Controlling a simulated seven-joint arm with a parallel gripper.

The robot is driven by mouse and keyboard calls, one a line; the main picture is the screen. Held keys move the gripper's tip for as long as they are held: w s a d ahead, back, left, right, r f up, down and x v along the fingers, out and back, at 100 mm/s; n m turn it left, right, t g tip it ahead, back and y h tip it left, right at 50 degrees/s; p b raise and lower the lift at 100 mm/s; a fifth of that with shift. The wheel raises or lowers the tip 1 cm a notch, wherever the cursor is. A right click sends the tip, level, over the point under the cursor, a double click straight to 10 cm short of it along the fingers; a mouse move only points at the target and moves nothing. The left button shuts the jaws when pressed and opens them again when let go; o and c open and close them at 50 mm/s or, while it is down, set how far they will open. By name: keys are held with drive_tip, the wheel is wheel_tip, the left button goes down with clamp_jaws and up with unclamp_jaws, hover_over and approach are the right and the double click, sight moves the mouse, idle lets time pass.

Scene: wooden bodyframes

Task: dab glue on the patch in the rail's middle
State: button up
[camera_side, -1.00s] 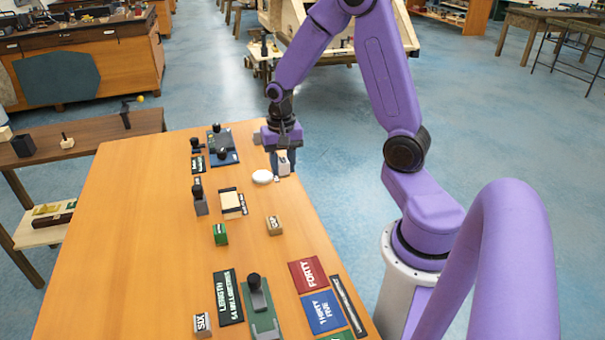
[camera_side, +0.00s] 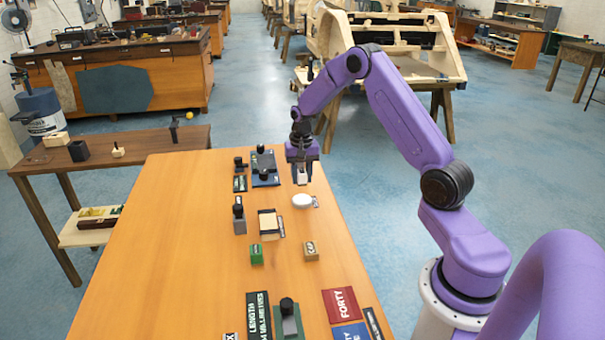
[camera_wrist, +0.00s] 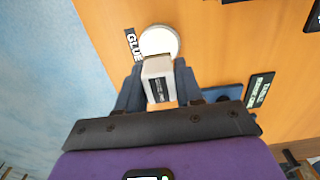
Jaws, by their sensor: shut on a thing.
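My gripper (camera_side: 302,162) points down at the far right part of the table, shut on a pale block-shaped tool (camera_side: 302,179). In the wrist view the tool (camera_wrist: 159,88) sits between the dark fingers (camera_wrist: 158,88). A round white dish (camera_side: 302,201) is close by it, beside a label reading GLUE (camera_wrist: 131,45). In the wrist view the tool's far end overlaps the dish's edge (camera_wrist: 159,38); I cannot tell whether they touch. A pale wooden piece with a dark strip (camera_side: 267,225) lies nearer the camera, perhaps the rail; no patch can be made out.
A blue plate with black knobs (camera_side: 265,175) lies left of my gripper. A dark knobbed block (camera_side: 239,220), a green block (camera_side: 257,254) and a tan block (camera_side: 311,251) stand nearer. A LENGTH plate (camera_side: 258,318) and coloured cards (camera_side: 341,304) lie in front. The table's left side is clear.

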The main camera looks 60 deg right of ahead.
sight(302, 199)
drive_tip(key=shift+f, duration=2.45)
drive_tip(key=shift+f, duration=0.65)
idle(0.3)
drive_tip(key=shift+r, duration=3.6)
drive_tip(key=shift+a, duration=0.1)
